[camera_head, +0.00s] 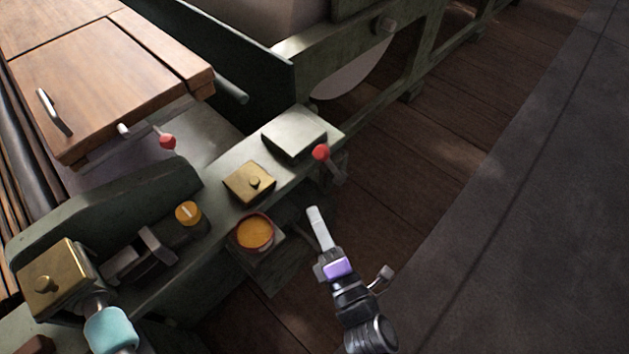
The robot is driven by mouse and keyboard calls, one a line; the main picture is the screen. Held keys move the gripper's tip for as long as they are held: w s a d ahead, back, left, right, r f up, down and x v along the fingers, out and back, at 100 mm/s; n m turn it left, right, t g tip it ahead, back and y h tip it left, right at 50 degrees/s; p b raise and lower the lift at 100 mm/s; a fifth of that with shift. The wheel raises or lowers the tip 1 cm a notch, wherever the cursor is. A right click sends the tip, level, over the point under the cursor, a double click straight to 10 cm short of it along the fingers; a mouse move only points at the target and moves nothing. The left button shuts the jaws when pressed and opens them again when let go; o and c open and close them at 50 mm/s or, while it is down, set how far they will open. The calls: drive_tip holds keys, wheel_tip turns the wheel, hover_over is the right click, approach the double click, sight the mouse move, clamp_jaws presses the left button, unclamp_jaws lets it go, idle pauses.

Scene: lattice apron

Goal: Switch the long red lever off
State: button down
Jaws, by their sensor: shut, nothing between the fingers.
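Two red-knobbed levers show in the head view. One red lever (321,153) stands at the right edge of the green machine, its short visible shaft running down to the right. The other red lever (168,142) is at the left, below the wooden lid, with a thin rod reaching left from its knob. I cannot tell for sure which is the long one. My gripper (314,212) is shut and empty, its pale fingers pointing up the picture. It appears below the right-hand red knob, with a visible gap between them.
The green machine bed (213,204) carries a brass box (249,184), a pale metal block (294,132) and a yellow knob (188,213). An orange-filled round cup (255,233) is left of my gripper. A wooden lid (100,75) is upper left. Open floor (500,230) lies right.

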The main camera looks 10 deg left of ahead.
drive_tip(key=w+a+r+p, duration=0.1)
drive_tip(key=w+a+r, duration=0.1)
drive_tip(key=w, duration=0.9)
drive_tip(key=shift+d, duration=0.1)
drive_tip(key=shift+w+r+p, duration=0.1)
drive_tip(key=shift+p, duration=0.35)
